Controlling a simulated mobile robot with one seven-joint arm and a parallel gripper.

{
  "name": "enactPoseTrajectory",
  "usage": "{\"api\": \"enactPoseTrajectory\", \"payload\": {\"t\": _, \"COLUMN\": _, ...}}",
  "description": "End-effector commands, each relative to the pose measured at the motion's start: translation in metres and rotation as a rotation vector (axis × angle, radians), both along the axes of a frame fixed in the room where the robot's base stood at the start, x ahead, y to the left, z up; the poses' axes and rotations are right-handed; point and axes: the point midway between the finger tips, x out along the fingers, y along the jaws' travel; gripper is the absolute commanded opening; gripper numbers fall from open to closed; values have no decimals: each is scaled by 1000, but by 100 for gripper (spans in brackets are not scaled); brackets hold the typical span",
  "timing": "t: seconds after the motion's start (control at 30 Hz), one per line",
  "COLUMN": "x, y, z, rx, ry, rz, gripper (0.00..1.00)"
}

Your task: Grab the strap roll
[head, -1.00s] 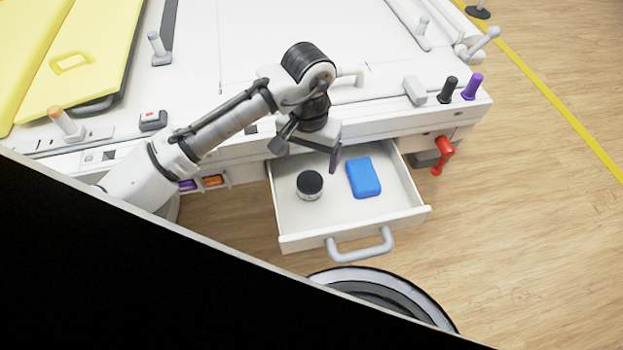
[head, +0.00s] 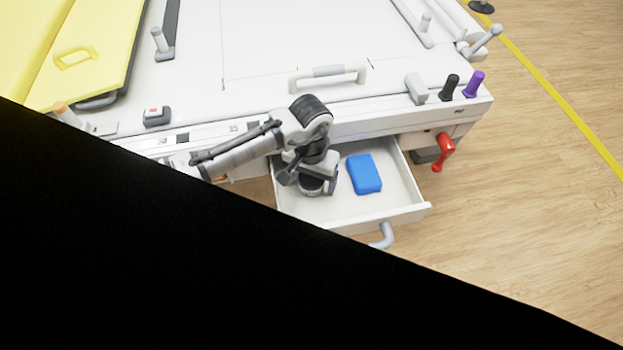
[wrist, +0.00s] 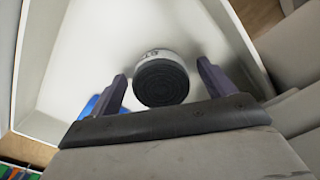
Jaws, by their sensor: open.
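The strap roll is a short round thing with a black coiled top and a pale side. It stands in the open drawer; in the head view the roll (head: 313,187) is partly hidden under my gripper (head: 308,183). In the wrist view the strap roll (wrist: 161,82) shows between the two dark fingers of my gripper (wrist: 162,72). The gripper is open, with a finger on each side of the roll and gaps visible. I cannot tell whether the fingertips are level with the roll or above it.
A blue block (head: 364,174) lies in the drawer (head: 400,190) right of the roll; its edge shows beside the left finger in the wrist view (wrist: 93,104). The white worktop (head: 290,50) stands behind. A red handle (head: 443,151) is right of the drawer. Black covers the head view's lower part.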

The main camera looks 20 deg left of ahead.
Motion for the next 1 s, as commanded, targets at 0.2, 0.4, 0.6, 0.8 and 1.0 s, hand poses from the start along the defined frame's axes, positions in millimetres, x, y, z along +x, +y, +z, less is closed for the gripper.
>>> {"api": "enactPoseTrajectory", "payload": {"t": 0.2, "x": 0, "y": 0, "z": 0, "rx": 0, "ry": 0, "rz": 0, "gripper": 66}}
{"api": "enactPoseTrajectory", "payload": {"t": 0.4, "x": 0, "y": 0, "z": 0, "rx": 0, "ry": 0, "rz": 0, "gripper": 39}}
{"api": "enactPoseTrajectory", "payload": {"t": 0.6, "x": 0, "y": 0, "z": 1, "rx": 1, "ry": 0, "rz": 0, "gripper": 34}}
{"api": "enactPoseTrajectory", "payload": {"t": 0.8, "x": 0, "y": 0, "z": 5, "rx": 1, "ry": 0, "rz": 0, "gripper": 34}}
{"api": "enactPoseTrajectory", "payload": {"t": 1.0, "x": 1, "y": 1, "z": 27, "rx": 2, "ry": -2, "rz": 1, "gripper": 34}}
